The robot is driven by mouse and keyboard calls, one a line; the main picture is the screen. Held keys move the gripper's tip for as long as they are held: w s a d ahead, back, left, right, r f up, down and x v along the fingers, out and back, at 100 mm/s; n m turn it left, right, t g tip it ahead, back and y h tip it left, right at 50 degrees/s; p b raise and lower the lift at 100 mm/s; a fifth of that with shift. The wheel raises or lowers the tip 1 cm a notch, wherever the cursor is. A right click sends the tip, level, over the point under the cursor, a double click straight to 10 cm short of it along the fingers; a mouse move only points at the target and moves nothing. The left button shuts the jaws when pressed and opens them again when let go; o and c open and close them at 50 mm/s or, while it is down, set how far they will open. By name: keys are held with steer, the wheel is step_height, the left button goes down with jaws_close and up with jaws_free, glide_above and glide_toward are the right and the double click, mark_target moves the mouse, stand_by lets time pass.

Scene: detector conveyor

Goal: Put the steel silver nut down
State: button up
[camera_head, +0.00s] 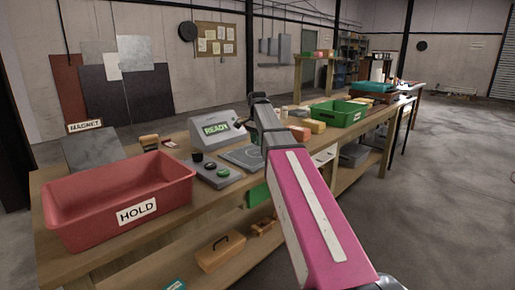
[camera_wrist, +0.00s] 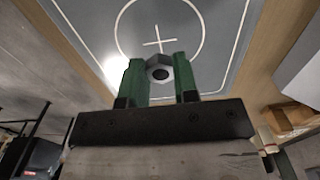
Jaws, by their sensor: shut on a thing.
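The steel silver nut (camera_wrist: 158,70) shows in the wrist view between the two green fingers of my gripper (camera_wrist: 160,75). The nut appears just below the cross in the picture; the gap to the plate is hard to tell. In the head view the plate (camera_head: 240,158) lies on the bench, partly behind my arm, and the nut is hidden there.
A red HOLD bin (camera_head: 75,215) stands at the bench's left. A grey READY display (camera_head: 214,128) stands behind the plate, and a button box (camera_head: 217,175) sits to its left. A green bin (camera_head: 340,113) and small blocks (camera_head: 317,127) lie further right.

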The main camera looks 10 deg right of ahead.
steer(key=shift+f, duration=1.65)
steer(key=o, duration=0.9)
steer(key=shift+f, duration=0.1)
step_height(320, 180, up, 12)
steer(key=shift+r, duration=0.15)
